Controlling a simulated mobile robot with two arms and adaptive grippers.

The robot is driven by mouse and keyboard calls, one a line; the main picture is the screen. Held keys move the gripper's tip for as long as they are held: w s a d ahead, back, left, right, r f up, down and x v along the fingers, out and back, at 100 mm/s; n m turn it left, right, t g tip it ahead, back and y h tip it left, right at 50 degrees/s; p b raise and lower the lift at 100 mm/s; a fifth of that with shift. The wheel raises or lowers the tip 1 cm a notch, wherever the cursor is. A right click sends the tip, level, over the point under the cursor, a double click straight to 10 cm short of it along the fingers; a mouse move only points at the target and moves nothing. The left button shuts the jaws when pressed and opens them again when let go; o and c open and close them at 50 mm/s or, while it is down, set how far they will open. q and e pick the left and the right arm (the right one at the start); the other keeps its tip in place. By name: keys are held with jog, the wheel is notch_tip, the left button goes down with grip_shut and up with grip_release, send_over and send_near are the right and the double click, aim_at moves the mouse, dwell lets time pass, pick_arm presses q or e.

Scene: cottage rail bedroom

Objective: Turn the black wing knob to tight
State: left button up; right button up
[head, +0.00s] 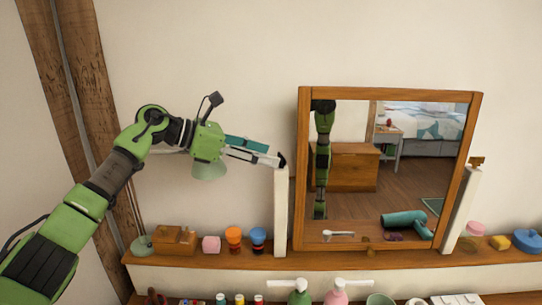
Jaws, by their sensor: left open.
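A black wing knob (282,160) shows as a small dark shape at the top of the left white post (281,212), beside the wooden-framed mirror (301,180). My left gripper (269,153) reaches in from the left at the height of the knob. Its fingers are open, one above the other, with the tips close to the knob. I cannot tell whether they touch it. The knob's turn and any marks on it are too small to read. My right gripper is not in view.
The shelf (210,258) below carries a wooden box (175,240), a pink block (211,244) and orange (233,239) and blue (258,239) jars. A brown knob (477,161) tops the right post (461,208). Bottles stand below. The wall above is clear.

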pick_arm(q)
jog(key=v, duration=0.9)
jog(key=shift+a, duration=0.25)
jog(key=shift+s, duration=0.1)
